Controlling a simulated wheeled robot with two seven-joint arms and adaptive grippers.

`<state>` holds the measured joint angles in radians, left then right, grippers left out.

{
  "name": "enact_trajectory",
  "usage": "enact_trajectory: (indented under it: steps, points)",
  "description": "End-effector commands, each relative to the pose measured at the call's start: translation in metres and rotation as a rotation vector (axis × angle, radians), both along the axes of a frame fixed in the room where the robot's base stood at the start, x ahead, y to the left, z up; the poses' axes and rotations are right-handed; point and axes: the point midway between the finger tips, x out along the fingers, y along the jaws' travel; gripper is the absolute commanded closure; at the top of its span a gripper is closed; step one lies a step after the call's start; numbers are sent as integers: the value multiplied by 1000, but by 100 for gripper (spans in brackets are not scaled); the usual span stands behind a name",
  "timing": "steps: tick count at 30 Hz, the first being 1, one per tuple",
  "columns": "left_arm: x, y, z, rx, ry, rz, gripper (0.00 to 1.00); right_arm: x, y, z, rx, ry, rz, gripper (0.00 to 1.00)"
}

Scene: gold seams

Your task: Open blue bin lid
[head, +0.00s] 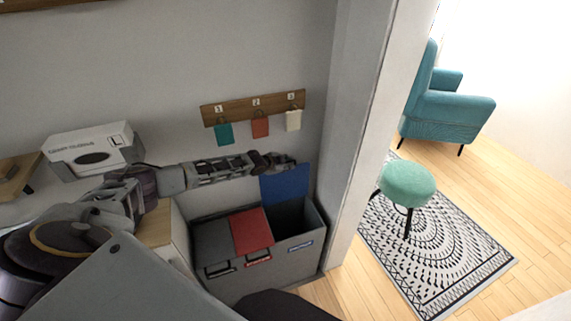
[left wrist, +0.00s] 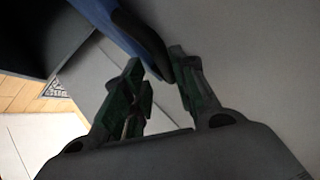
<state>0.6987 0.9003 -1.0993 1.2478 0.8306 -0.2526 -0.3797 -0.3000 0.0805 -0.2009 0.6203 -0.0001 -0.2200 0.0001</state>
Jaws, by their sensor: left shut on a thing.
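The blue lid (head: 287,184) stands raised, nearly upright, at the back of the right-hand compartment of the grey sorting bin (head: 262,282). That compartment shows open and dark inside. My left arm reaches along the wall, and my left gripper (head: 288,163) is at the lid's upper edge, its fingertips small and partly hidden. In the left wrist view, the blue lid (left wrist: 101,14) has a black handle (left wrist: 148,42) that runs to the fingertips. The left gripper (left wrist: 162,78) is shut on this handle. My right gripper is not in view.
The bin's red lid (head: 251,231) and grey lid (head: 213,241) are down. Three coloured tags hang from a wooden rail (head: 254,108) above my arm. A wall edge (head: 356,130) stands right of the bin. A green stool (head: 407,186) is beyond it on a patterned rug (head: 440,255).

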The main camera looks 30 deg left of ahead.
Motion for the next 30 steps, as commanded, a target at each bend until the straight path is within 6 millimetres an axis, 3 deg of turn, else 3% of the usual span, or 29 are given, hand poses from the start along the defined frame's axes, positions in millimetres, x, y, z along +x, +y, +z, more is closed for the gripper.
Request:
enact_trajectory:
  steps: [11,12,13,30]
  points:
    - [-2,7,-5,17,8,4,100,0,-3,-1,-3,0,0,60]
    - [-2,7,-5,17,8,4,70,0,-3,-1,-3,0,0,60]
    - [-2,7,-5,17,8,4,68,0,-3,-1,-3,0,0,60]
    - [0,7,0,10,0,6,68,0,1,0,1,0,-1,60]
